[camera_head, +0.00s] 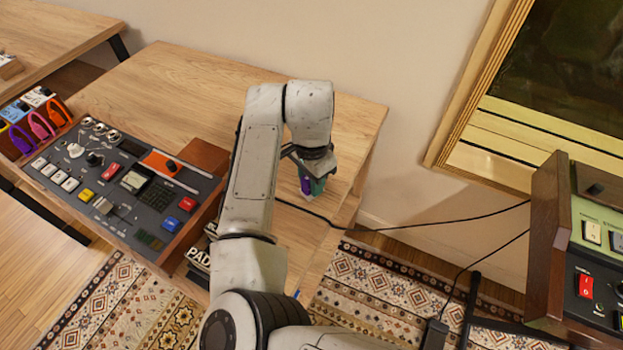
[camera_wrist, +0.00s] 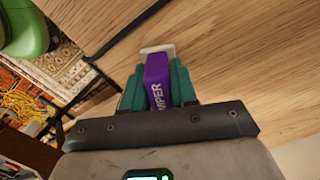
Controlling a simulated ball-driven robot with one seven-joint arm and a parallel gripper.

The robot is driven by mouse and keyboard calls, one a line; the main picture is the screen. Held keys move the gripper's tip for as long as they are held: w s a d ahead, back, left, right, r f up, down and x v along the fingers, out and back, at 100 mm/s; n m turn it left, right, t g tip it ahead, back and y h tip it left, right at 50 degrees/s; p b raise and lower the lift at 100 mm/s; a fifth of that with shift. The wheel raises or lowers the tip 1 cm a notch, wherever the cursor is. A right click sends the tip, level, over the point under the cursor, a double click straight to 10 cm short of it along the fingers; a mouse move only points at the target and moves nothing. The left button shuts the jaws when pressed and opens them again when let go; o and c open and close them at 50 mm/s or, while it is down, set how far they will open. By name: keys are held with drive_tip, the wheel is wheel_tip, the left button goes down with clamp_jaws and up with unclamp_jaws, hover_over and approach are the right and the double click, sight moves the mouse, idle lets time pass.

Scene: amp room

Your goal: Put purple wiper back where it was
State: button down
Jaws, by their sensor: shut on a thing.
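The purple wiper (camera_wrist: 158,80) is a purple block with white lettering that reads in part "IPER", and a pale piece shows at its far end. My gripper (camera_wrist: 157,88) has teal fingers, one on each side of the wiper, shut on it. In the head view, my gripper (camera_head: 312,184) points down near the right end of the wooden table (camera_head: 215,88), with a bit of purple (camera_head: 305,187) between the fingers. I cannot tell whether the wiper touches the wood below it.
A dark control panel (camera_head: 125,180) with knobs and buttons stands left of my arm. Purple, pink and orange looped items (camera_head: 40,125) stand at the far left. A green panel (camera_head: 590,235) stands at right. Black cables (camera_head: 440,226) run from the table area. The table's back is clear.

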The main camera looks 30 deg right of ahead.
drive_tip(key=shift+f, duration=0.15)
drive_tip(key=c, duration=0.9)
unclamp_jaws()
wheel_tip(320, 180, up, 12)
drive_tip(key=shift+r+p, duration=0.2)
drive_tip(key=shift+p, duration=0.25)
drive_tip(key=shift+d, duration=0.15)
